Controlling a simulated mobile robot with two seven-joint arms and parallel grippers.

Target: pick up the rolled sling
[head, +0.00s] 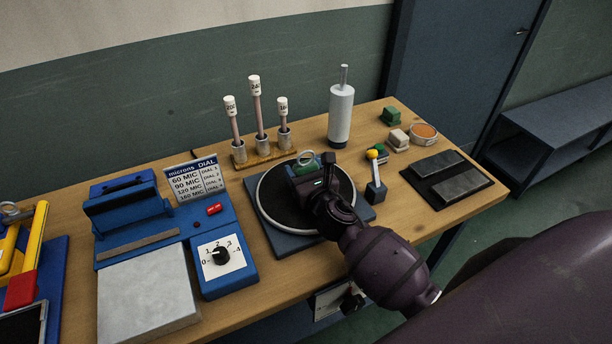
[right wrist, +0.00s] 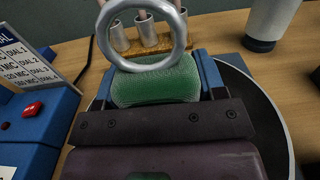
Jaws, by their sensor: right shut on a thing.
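The rolled sling is a green woven roll (right wrist: 155,85) with a grey metal ring (right wrist: 183,40) at its far side. In the head view the sling (head: 303,168) is over the black round disc (head: 283,218), partly hidden by my right gripper (head: 309,173). My right gripper also shows in the right wrist view (right wrist: 158,79), with its blue fingers on either side of the roll, shut on it. I cannot tell whether the roll still touches the disc. My left gripper is not in view.
A blue dial machine (head: 223,258) stands left of the disc. Behind are a rack of capped sticks (head: 259,158) and a grey-white cylinder (head: 341,115). A small yellow-knobbed lever (head: 376,180) stands close right of my gripper. A dark tray with metal bars (head: 447,178) lies farther right.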

